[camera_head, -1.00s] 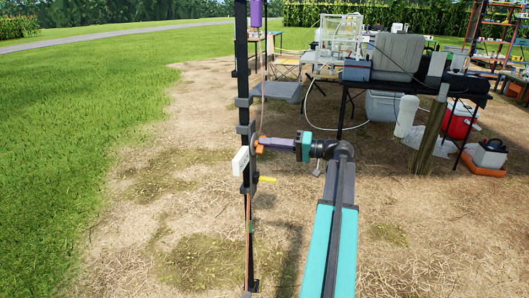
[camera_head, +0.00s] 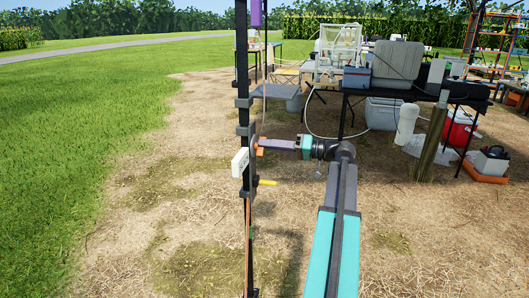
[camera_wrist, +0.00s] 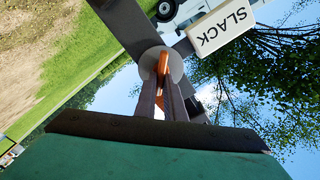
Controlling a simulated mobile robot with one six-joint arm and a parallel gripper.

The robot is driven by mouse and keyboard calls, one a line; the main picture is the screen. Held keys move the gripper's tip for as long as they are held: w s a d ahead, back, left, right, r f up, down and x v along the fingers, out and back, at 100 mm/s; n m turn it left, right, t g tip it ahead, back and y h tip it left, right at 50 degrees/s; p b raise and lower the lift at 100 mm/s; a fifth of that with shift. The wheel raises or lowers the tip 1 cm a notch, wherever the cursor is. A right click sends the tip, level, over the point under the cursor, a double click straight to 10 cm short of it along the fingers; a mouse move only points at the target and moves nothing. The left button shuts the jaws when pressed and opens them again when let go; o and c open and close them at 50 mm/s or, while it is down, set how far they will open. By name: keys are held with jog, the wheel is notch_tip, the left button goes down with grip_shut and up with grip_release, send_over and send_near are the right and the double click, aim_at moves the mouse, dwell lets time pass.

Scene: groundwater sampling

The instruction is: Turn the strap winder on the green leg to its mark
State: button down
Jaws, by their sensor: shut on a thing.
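The strap winder (camera_head: 252,160) is on a tall dark upright leg (camera_head: 243,70); I see no green on this leg, and a purple part (camera_head: 256,12) shows near its top. My gripper (camera_head: 265,144) reaches in from the right and is shut on the winder's orange handle (camera_head: 260,147). In the wrist view the orange handle (camera_wrist: 163,64) stands between the fingers of my gripper (camera_wrist: 160,88), in front of a round grey hub. A white plate (camera_head: 240,160) is left of the winder; in the wrist view it reads SLACK (camera_wrist: 222,27).
A yellow peg (camera_head: 267,182) sticks out right, just below the gripper. A strap (camera_head: 248,225) runs down the leg. Behind right stand a black table (camera_head: 440,92) with cases, a wooden post (camera_head: 431,145) and a red cooler (camera_head: 459,129). Bare ground lies around the leg's foot.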

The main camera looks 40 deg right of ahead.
jog(key=shift+s+a+r+n+b, duration=0.1)
jog(key=shift+n+b, duration=2.1)
jog(key=shift+b, duration=0.65)
jog(key=shift+s+a+r+n+b, duration=0.1)
jog(key=shift+n+b, duration=2.1)
jog(key=shift+b, duration=0.65)
jog(key=c, duration=1.8)
grip_release()
jog(key=shift+o, duration=0.2)
jog(key=p+v, duration=0.5)
jog(key=v, duration=0.9)
